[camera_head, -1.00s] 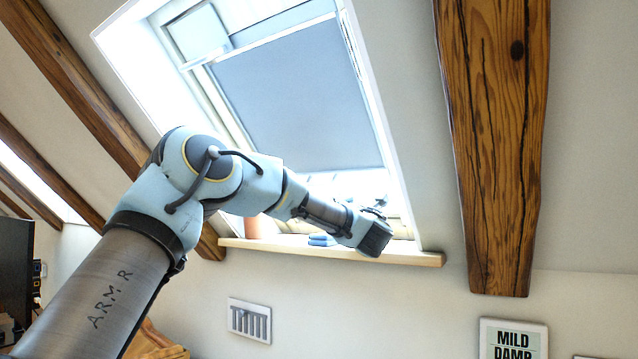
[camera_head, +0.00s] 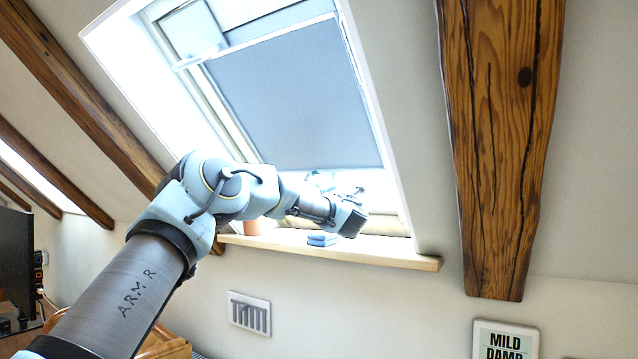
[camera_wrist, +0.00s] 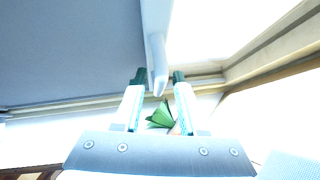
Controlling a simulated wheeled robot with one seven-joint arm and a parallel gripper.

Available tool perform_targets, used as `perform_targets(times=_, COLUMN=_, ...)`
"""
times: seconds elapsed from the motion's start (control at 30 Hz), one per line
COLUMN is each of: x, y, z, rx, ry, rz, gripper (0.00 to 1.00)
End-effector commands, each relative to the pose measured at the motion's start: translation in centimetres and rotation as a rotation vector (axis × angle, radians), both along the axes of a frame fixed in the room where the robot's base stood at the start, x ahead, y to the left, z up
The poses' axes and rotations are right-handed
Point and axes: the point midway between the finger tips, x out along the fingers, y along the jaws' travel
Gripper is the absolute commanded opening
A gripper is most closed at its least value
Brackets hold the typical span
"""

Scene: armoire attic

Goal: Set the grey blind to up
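The grey blind (camera_head: 295,95) hangs in the slanted roof window and covers most of the pane, with a bright strip below its lower edge. It fills the upper left of the wrist view (camera_wrist: 70,50). My gripper (camera_wrist: 158,78) is near the blind's lower part, its two fingers apart. A pale narrow bar (camera_wrist: 157,45) comes down from the top of the wrist view, its tip between the fingers in the picture. I cannot tell whether it touches them or belongs to the blind. In the head view, my gripper (camera_head: 335,190) is small and partly lost in glare.
A wooden sill (camera_head: 380,254) runs under the window, with a folded blue cloth (camera_head: 322,239) and a terracotta pot (camera_head: 252,228) partly behind my arm. A thick wooden beam (camera_head: 495,150) stands to the right.

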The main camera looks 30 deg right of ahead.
Motion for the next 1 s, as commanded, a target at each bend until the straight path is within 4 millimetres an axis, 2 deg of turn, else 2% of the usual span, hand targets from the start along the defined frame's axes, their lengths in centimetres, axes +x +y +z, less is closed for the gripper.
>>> perform_targets(times=0.03, x=-0.01, y=0.01, z=0.00, rx=0.000, ry=0.000, rz=0.000, gripper=0.34)
perform_targets(times=0.33, x=-0.03, y=0.01, z=0.02, rx=0.000, ry=0.000, rz=0.000, gripper=0.00)
perform_targets(times=1.0, x=-0.04, y=-0.01, z=0.00, rx=0.000, ry=0.000, rz=0.000, gripper=0.00)
